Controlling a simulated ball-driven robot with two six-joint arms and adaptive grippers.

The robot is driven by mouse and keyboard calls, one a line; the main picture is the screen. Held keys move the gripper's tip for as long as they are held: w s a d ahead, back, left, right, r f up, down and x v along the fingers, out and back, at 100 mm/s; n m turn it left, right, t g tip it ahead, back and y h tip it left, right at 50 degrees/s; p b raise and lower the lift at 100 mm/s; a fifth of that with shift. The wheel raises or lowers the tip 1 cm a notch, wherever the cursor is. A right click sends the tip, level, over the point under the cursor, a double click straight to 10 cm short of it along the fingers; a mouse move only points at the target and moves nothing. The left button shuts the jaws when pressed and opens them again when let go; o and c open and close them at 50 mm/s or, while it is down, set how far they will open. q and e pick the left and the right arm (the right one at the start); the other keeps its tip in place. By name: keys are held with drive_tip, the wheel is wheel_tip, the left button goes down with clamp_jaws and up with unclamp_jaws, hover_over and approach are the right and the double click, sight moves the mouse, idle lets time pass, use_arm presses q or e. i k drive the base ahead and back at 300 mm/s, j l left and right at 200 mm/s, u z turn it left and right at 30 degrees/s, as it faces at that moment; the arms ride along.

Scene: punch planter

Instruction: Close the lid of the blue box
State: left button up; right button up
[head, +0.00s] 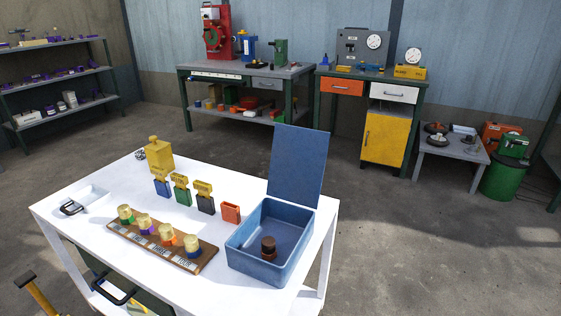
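The blue box (236,256) stands on the right part of the white table. Its lid (298,166) is open and stands nearly upright at the back edge of the box, leaning slightly. A dark brown round object (268,248) sits inside the box near the front. Neither of my grippers shows in the head view.
Left of the box is a wooden board (150,245) with several yellow-topped pieces. The table's right edge is close to the box.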

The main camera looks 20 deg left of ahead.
sight(299, 155)
drive_tip(key=i+l+u, duration=0.45)
drive_tip(key=l+u, duration=0.2)
drive_tip(key=i+l+u, duration=0.1)
drive_tip(key=l+u, duration=0.25)
drive_tip(key=l, duration=0.25)
drive_tip(key=i+l+u, duration=0.1)
drive_tip(key=l+u, duration=0.2)
drive_tip(key=l, duration=0.2)
drive_tip(key=l+u, duration=0.35)
drive_tip(key=l, duration=0.15)
drive_tip(key=i+l+u, duration=0.25)
drive_tip(key=l+u, duration=0.25)
drive_tip(key=i+l+u, duration=0.15)
drive_tip(key=l+u, duration=0.15)
drive_tip(key=l, duration=0.15)
drive_tip(key=l+u, duration=0.25)
drive_tip(key=i+l+u, duration=0.5)
drive_tip(key=l+u, duration=0.15)
